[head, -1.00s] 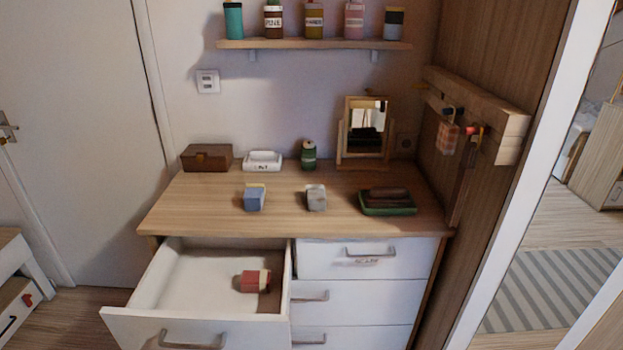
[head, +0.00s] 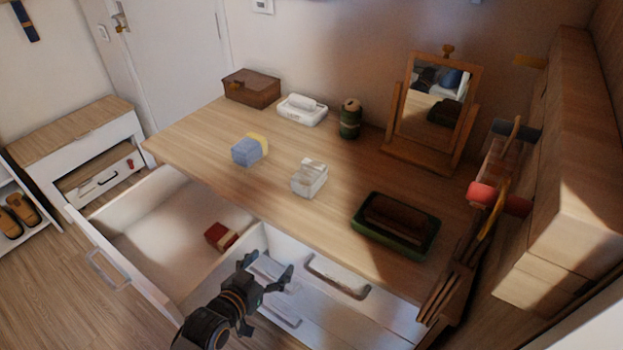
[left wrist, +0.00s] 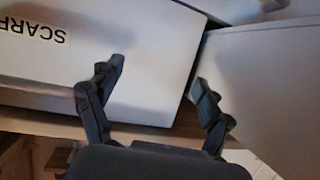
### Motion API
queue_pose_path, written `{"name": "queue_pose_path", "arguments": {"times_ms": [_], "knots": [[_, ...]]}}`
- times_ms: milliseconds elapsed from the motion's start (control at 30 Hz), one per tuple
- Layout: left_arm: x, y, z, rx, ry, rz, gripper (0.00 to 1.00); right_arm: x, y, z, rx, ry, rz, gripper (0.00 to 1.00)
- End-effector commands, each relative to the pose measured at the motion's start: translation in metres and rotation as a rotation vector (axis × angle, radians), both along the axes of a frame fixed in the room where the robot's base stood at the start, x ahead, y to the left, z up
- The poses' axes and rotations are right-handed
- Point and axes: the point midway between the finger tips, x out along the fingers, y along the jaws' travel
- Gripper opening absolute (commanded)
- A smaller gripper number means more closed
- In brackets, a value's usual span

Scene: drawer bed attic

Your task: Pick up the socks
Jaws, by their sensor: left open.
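Three small folded bundles look like socks, though I cannot be sure. A blue and yellow bundle (head: 248,150) and a grey-white bundle (head: 309,178) sit on the dresser top. A dark red bundle (head: 221,236) lies inside the open drawer (head: 118,243). My left gripper (head: 272,268) is open and empty, in front of the dresser by the closed drawer fronts, right of the red bundle and apart from it. In the left wrist view its spread fingers (left wrist: 156,76) face white drawer panels, one labelled "SCARF" (left wrist: 35,30). No bundle shows there. My right gripper is out of view.
The dresser top (head: 190,140) also holds a brown box (head: 251,88), a white dish (head: 302,109), a green jar (head: 350,119), a mirror (head: 432,112) and a green tray (head: 396,246). A wooden wall rack (head: 560,190) stands close on the right.

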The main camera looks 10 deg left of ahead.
Motion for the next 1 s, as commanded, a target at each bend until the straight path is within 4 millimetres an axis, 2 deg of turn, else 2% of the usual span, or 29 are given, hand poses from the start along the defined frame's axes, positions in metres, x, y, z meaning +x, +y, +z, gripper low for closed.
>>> {"name": "queue_pose_path", "arguments": {"times_ms": [33, 100, 233, 500, 800, 1000], "knots": [[0.003, -0.006, 0.034, -0.015, -0.061, -0.017, 0.79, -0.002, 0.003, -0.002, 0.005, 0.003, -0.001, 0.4], [0.003, -0.013, 0.072, -0.033, -0.127, -0.037, 0.79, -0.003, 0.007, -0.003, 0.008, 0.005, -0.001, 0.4], [-0.001, -0.022, 0.122, -0.056, -0.212, -0.066, 0.79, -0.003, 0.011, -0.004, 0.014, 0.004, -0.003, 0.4], [0.018, -0.02, 0.152, -0.098, -0.357, -0.067, 0.79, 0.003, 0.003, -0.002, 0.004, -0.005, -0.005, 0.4], [0.072, -0.038, 0.154, -0.102, -0.362, -0.067, 0.79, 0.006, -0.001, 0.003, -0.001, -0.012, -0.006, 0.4], [0.093, -0.044, 0.152, -0.101, -0.359, -0.067, 0.79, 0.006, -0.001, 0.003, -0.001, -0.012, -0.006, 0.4]]}}
